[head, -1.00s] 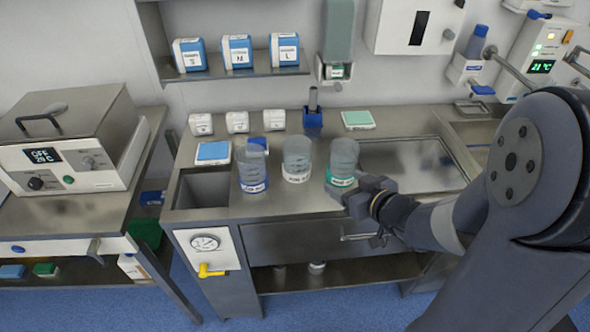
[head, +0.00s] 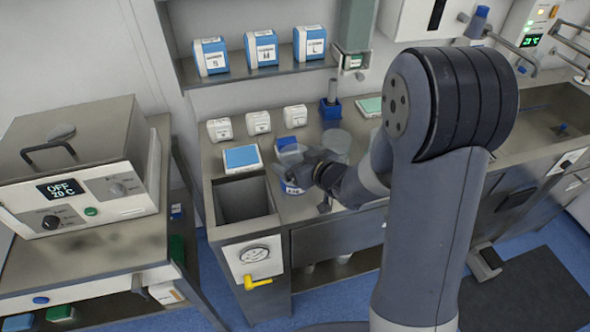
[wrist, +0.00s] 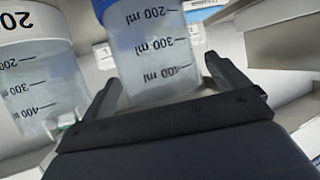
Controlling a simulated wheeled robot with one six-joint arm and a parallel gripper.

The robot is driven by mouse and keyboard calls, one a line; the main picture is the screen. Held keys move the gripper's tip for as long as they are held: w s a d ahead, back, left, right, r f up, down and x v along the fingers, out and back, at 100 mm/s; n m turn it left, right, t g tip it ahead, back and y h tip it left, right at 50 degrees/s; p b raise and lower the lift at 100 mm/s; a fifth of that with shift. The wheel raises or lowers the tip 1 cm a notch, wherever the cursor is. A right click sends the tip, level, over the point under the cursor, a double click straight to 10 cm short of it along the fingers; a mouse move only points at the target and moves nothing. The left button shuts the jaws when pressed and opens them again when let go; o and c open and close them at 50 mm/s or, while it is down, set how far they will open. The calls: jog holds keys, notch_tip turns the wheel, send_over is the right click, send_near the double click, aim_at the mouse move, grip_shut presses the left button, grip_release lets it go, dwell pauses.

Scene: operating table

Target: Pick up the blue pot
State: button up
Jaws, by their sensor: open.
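The blue pot (head: 291,187) is a clear pot with a blue band and label at its base. It stands on the steel counter, partly covered by my gripper (head: 307,178) in the head view. In the wrist view the clear wall of the blue pot (wrist: 155,50), with millilitre marks, lies between my two spread fingers. Its blue base shows at the top edge there. My gripper (wrist: 160,72) is open around the pot; whether a finger touches it I cannot tell.
A white-banded pot (wrist: 38,80) stands close beside the left finger in the wrist view; it also shows in the head view (head: 336,143). A blue-topped pad (head: 242,158) and an open sink (head: 243,199) lie left. My arm hides the counter to the right.

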jog(key=shift+w+a+f, duration=0.25)
jog(key=shift+w+a, duration=0.05)
jog(key=shift+w, duration=0.15)
jog(key=c, duration=1.2)
jog(key=shift+c, duration=0.7)
jog(key=shift+r, duration=0.15)
